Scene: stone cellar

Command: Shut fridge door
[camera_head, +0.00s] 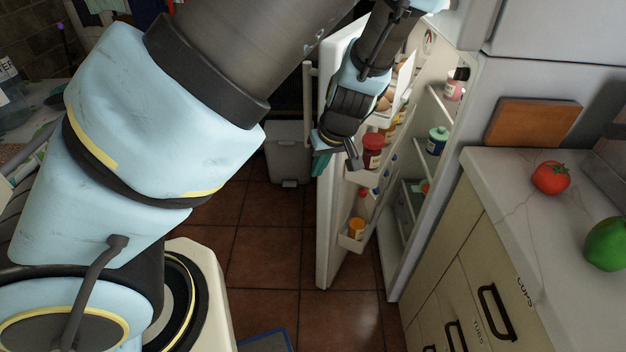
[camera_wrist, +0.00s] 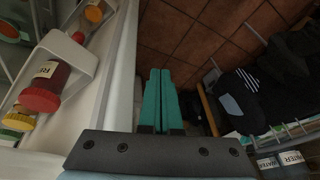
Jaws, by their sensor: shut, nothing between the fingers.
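The fridge door (camera_head: 327,215) stands open, swung out from the fridge body (camera_head: 505,75), with its loaded inner shelves facing right. Bottles and jars sit in its racks, among them a red-lidded jar (camera_head: 372,150). My gripper (camera_head: 320,165) is beside the door's free edge, on its outer left side in the head view. In the wrist view the teal fingers of my gripper (camera_wrist: 161,85) are together and empty, just right of the door's edge (camera_wrist: 121,75). I cannot tell whether they touch the door. My arm hides the upper part of the door.
A counter (camera_head: 500,190) with a tomato (camera_head: 551,178), a green pepper (camera_head: 606,244) and a wooden board (camera_head: 532,122) stands at the right. A pale bin (camera_head: 288,155) is behind the door. Cans labelled water (camera_wrist: 291,160) show in the wrist view.

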